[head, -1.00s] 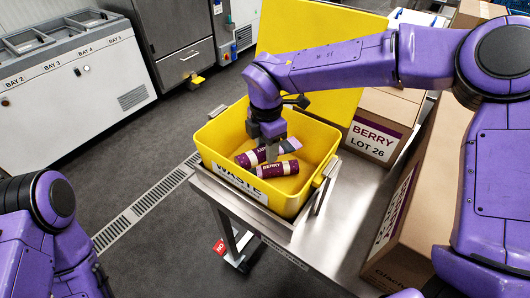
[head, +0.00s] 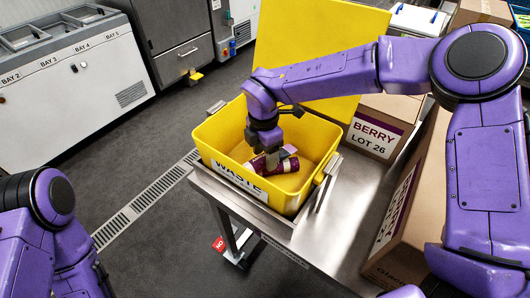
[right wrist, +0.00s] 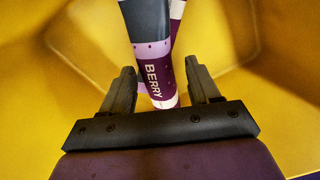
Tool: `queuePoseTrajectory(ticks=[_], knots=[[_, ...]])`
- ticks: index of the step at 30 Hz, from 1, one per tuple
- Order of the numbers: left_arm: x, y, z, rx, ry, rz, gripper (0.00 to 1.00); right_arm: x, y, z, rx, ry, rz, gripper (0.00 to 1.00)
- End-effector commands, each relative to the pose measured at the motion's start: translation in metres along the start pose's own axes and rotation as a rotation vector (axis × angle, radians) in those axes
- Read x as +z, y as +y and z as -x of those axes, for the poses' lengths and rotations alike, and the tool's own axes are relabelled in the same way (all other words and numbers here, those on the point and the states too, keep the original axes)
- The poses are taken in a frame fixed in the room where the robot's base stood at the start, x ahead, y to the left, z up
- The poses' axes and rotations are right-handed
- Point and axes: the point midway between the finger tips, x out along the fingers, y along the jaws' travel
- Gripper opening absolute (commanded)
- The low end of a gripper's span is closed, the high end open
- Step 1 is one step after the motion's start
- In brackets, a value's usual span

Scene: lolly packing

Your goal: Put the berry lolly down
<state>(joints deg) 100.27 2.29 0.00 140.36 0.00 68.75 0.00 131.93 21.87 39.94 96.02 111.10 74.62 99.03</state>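A berry lolly (right wrist: 152,75) with a purple wrapper and a dark grey section lies inside the yellow waste bin (head: 222,135). It also shows low in the bin in the head view (head: 257,164). A second purple-and-cream lolly (right wrist: 177,9) lies against it, partly cut off at the top of the wrist view. My right gripper (head: 269,160) is down in the bin at the lollies. In the wrist view its fingers (right wrist: 160,82) are spread, one on each side of the lolly, with small gaps showing. Only my left arm's links show, not its gripper.
The waste bin stands on a steel table (head: 336,210), with its yellow lid (head: 310,55) raised behind. A carton marked BERRY LOT 26 (head: 376,130) stands right of the bin, and another carton (head: 410,205) nearer. White freezers (head: 75,85) stand at the left, beyond open floor.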

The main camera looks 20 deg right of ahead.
Motion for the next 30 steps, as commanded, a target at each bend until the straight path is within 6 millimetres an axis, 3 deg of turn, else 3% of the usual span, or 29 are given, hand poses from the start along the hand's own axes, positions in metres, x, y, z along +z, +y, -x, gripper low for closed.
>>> queuePoseTrajectory(ticks=[8, 13, 14, 24, 30], knots=[[0.0, 0.0, 0.001, 0.0, 0.0, 0.0, 0.65, 0.0, 0.0, 0.001, 0.0, 0.0, 0.0, 0.65], [-0.008, -0.002, 0.02, 0.0, 0.0, 0.0, 0.65, 0.0, -0.001, 0.023, 0.001, -0.001, 0.001, 0.65], [-0.004, -0.001, 0.01, 0.0, 0.0, 0.0, 0.65, 0.0, 0.001, 0.022, 0.005, 0.0, 0.0, 0.65], [0.002, 0.0, -0.004, 0.0, 0.0, 0.0, 0.65, 0.0, 0.0, 0.108, 0.005, -0.001, -0.001, 0.65], [0.002, 0.0, -0.005, 0.0, 0.0, 0.0, 0.65, 0.0, 0.0, 0.131, 0.001, 0.0, 0.001, 0.65]])
